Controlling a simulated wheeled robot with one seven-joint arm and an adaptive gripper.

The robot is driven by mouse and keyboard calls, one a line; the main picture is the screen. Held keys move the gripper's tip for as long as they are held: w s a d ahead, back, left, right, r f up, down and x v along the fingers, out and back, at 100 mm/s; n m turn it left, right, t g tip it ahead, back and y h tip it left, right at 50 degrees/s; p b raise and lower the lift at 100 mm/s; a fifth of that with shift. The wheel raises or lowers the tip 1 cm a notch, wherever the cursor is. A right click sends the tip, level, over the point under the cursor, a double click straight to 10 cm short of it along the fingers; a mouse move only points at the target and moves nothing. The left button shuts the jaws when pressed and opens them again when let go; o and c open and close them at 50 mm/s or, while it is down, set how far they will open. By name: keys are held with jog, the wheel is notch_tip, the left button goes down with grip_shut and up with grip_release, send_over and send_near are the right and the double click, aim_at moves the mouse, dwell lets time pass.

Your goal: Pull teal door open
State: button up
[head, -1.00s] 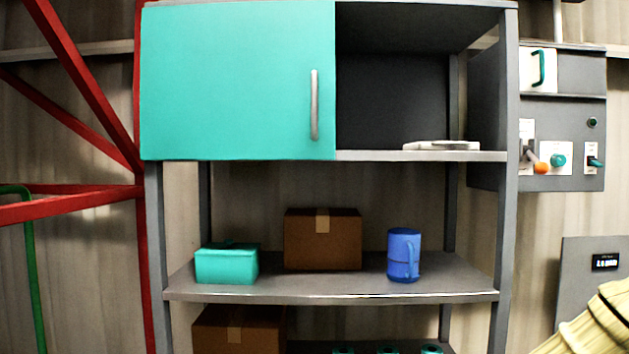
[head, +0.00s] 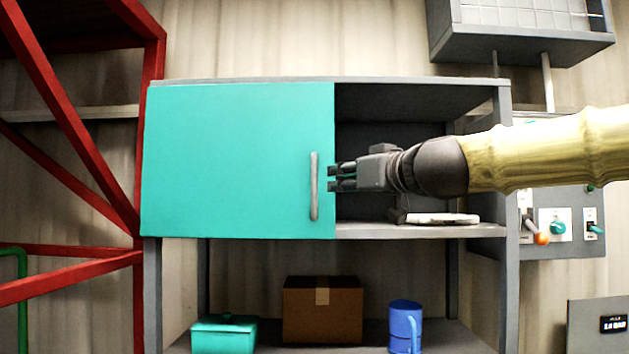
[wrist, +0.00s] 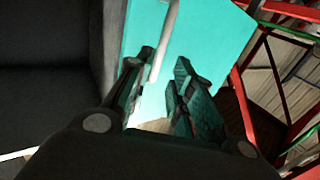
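The teal door (head: 235,160) covers the left half of the upper cabinet. A grey vertical bar handle (head: 314,187) is near its right edge. My gripper (head: 332,178) is just right of the handle in the head view, fingers pointing left toward it. In the wrist view the two fingers of my gripper (wrist: 160,88) stand apart, with the teal door (wrist: 205,45) beyond them. The handle (wrist: 164,42) shows by the left finger's tip. I cannot tell whether it touches that finger.
The right half of the cabinet is open, with a pale flat object (head: 440,219) on its shelf. A red frame (head: 150,130) stands at the left, a control panel (head: 570,222) at the right.

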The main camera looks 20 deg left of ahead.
aim_at(316, 180)
jog(key=shift+p+x, duration=2.25)
jog(key=shift+x, duration=3.2)
jog(key=shift+r, duration=0.15)
grip_shut()
